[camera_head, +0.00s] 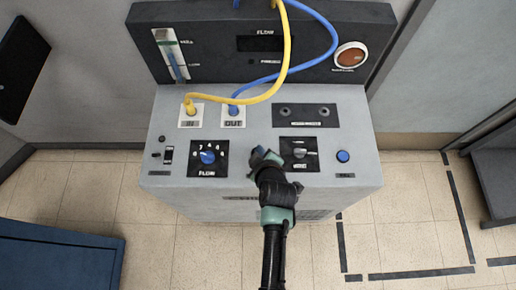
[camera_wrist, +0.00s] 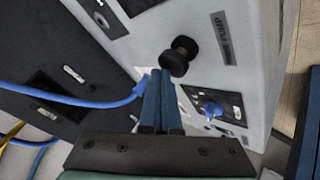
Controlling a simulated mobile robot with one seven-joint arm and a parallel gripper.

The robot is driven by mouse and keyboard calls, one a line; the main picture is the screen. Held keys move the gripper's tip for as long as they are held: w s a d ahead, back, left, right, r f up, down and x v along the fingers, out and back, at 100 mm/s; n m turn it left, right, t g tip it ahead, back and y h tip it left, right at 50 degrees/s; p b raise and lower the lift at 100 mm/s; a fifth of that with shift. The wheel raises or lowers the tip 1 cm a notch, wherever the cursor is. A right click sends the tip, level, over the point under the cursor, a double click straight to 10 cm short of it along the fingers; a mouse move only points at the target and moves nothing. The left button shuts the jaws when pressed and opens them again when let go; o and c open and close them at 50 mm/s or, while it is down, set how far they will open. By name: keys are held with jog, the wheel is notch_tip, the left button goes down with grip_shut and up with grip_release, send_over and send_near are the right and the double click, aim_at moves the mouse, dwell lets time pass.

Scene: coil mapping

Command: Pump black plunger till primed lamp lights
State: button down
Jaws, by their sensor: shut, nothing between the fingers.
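The black plunger (camera_wrist: 180,55) stands out from the light grey machine face in the wrist view, beside a label that seems to read pump. My gripper (camera_wrist: 158,78) has its blue fingers together and empty, with the tips just short of the plunger in the picture. I cannot tell whether they touch it. In the head view my gripper (camera_head: 262,156) is over the front middle of the panel, and the plunger is hidden there. The small primed lamp (camera_head: 251,61) on the dark back panel looks dark.
A blue flow knob (camera_head: 207,157) is left of my gripper, a selector switch (camera_head: 300,152) and blue button (camera_head: 343,156) right. Yellow (camera_head: 287,45) and blue (camera_head: 305,68) hoses arch over the panel from their ports. An orange round fitting (camera_head: 350,57) is at back right.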

jog(key=shift+f+b, duration=0.45)
jog(key=shift+f, duration=0.15)
jog(key=shift+r, duration=0.1)
dwell(0.5)
jog(key=shift+r+p, duration=1.55)
jog(key=shift+r, duration=0.35)
notch_tip(320, 180, up, 5)
jog(key=p, duration=0.4)
